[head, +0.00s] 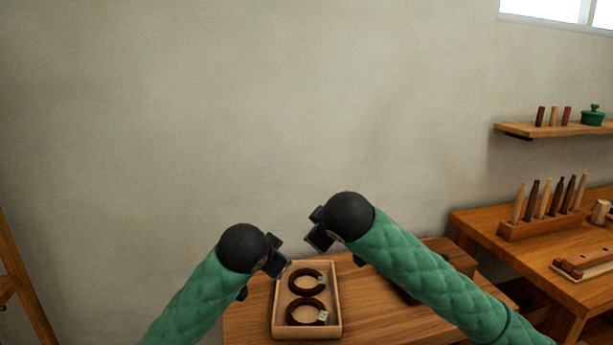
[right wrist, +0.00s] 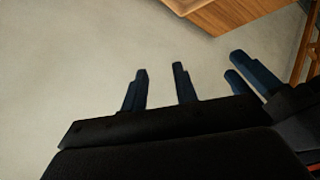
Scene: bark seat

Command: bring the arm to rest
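My left gripper (head: 260,274) is raised in front of the table at the left of the head view. Its dark fingers stand apart with nothing seen between them. My right gripper (head: 335,244) is raised to the right of it, with its fingers apart.
A light wooden tray (head: 276,318) holds two dark rings (head: 304,270) on the wooden table (head: 372,322). A dark wooden block (head: 452,252) is partly behind my right arm. At right stand a workbench (head: 478,219) with a peg rack (head: 520,230) and a wall shelf (head: 520,129).

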